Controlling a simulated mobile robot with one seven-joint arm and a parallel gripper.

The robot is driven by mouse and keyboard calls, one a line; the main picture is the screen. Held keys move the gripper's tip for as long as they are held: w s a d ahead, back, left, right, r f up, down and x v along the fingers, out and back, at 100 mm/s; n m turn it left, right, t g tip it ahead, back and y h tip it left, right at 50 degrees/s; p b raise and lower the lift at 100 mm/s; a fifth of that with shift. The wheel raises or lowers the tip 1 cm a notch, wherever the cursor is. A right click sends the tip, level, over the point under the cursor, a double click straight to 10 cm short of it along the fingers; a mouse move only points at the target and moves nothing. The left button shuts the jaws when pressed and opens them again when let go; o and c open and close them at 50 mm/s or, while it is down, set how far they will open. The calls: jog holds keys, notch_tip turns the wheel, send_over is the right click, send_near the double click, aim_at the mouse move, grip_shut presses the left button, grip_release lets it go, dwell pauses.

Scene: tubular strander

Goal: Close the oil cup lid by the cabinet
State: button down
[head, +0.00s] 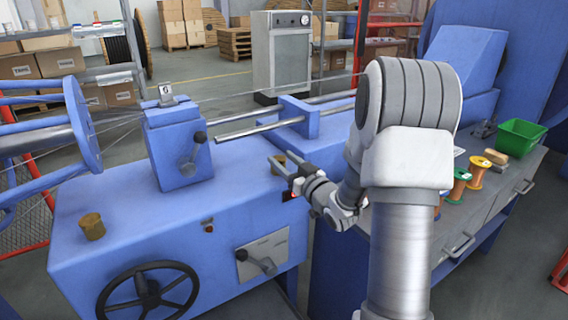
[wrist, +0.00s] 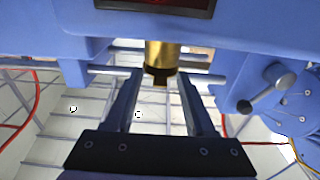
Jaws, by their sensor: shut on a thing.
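A brass oil cup (head: 279,160) stands on the blue machine bed near its right end, partly hidden by my gripper (head: 283,172). In the wrist view this brass piece (wrist: 161,58) is at the top centre, with a darker, notched lower part. My gripper (wrist: 160,80) has one finger on each side of it and is shut on it. I cannot tell the lid apart from the cup's body, or how far open it is. A second brass oil cup (head: 92,226) sits at the left front of the bed, away from my gripper.
A blue block with a dark lever (head: 188,145) and long steel rods (head: 250,126) lie behind my gripper. A bench at right holds spools (head: 475,171) and a green bin (head: 520,138). A grey cabinet (head: 281,55) stands at the back. A handwheel (head: 148,296) is at the front.

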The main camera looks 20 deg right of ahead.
jog(key=shift+f+t+b, duration=0.4)
jog(key=shift+f+b, duration=0.15)
jog(key=shift+f, duration=0.05)
jog(key=shift+t, duration=0.8)
jog(key=shift+c, duration=1.2)
grip_release()
jog(key=shift+s, duration=0.15)
jog(key=p+v, duration=0.2)
jog(key=v, duration=1.5)
jog(key=shift+d+f, duration=0.15)
jog(key=shift+d, duration=0.05)
